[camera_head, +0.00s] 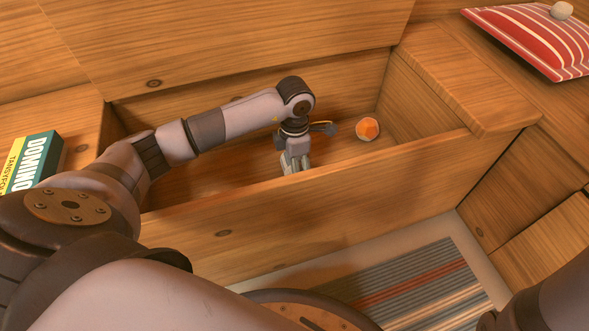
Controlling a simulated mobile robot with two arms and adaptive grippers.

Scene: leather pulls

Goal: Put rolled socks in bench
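The wooden bench (330,200) stands open, its front wall and inside floor in view. My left arm reaches in from the left over the bench. My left gripper (296,163) points down inside the compartment behind the front wall. Its fingertips are small and partly hidden by the wall's edge, so I cannot tell whether they are open or hold anything. No rolled socks can be made out for certain. A small pale roundish thing (562,10) rests on a cushion at the top right; I cannot tell if it is socks. My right gripper is out of view.
An orange faceted ball (367,129) lies in the bench, right of my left gripper. A domino box (34,158) sits on the left ledge. A red striped cushion (520,38) lies on the right seat. A striped rug (425,285) covers the floor in front.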

